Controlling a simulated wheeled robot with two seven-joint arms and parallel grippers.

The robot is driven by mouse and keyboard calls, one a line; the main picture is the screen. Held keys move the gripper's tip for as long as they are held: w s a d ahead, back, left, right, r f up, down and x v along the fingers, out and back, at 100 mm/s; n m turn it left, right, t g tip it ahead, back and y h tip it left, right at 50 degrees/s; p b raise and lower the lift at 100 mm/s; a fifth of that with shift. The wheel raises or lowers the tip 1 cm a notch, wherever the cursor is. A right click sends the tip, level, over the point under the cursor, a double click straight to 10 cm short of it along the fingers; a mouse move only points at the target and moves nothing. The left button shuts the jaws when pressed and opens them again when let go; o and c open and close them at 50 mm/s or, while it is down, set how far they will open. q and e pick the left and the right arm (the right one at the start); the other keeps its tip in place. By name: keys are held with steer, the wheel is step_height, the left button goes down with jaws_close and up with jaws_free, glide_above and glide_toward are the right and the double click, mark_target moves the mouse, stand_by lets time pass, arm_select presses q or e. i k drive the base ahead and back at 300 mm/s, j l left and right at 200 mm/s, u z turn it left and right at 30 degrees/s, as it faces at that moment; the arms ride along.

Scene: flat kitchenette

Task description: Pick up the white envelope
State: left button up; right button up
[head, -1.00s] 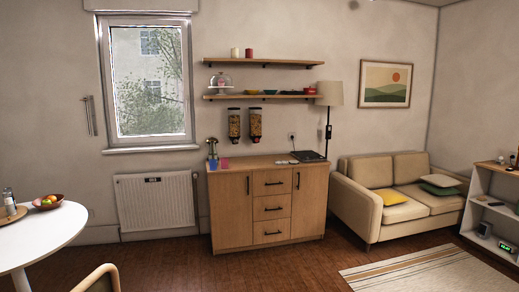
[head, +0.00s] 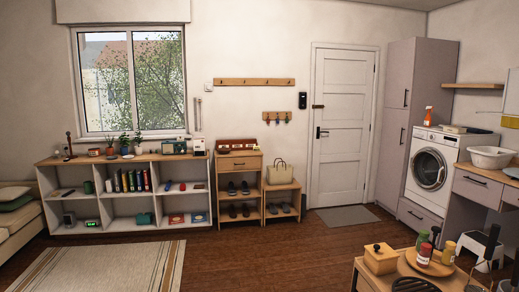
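I cannot make out a white envelope anywhere in the head view. Small items lie on top of the narrow wooden shoe cabinet (head: 239,164), beside a reddish-brown holder (head: 238,144), but they are too small to tell apart. Neither of my grippers is in view.
A low white shelf unit (head: 125,217) with books and plants stands under the window. A bench with a bag (head: 280,171) stands left of the white door (head: 342,130). A washing machine (head: 430,168) and a cluttered wooden-topped counter (head: 375,285) are at right. The middle floor is clear.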

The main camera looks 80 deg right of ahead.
mark_target(199, 145)
steer(key=z, duration=2.35)
steer(key=i, duration=1.15)
steer(key=i+j, duration=0.1)
steer(key=i, duration=1)
steer(key=i+z, duration=0.1)
steer(key=i, duration=1.05)
steer(key=i+j, duration=0.2)
steer(key=i, duration=0.95)
steer(key=i+l, duration=0.25)
steer(key=i, duration=0.25)
steer(key=i+l, duration=0.3)
steer(key=i, duration=0.2)
steer(key=i+l, duration=0.25)
steer(key=i, duration=0.3)
steer(key=i+l+u, duration=0.1)
steer(key=i+l, duration=0.15)
steer(key=i, duration=0.25)
steer(key=i+l, duration=0.3)
steer(key=i, duration=0.2)
steer(key=i+l, duration=0.3)
steer(key=i, duration=0.2)
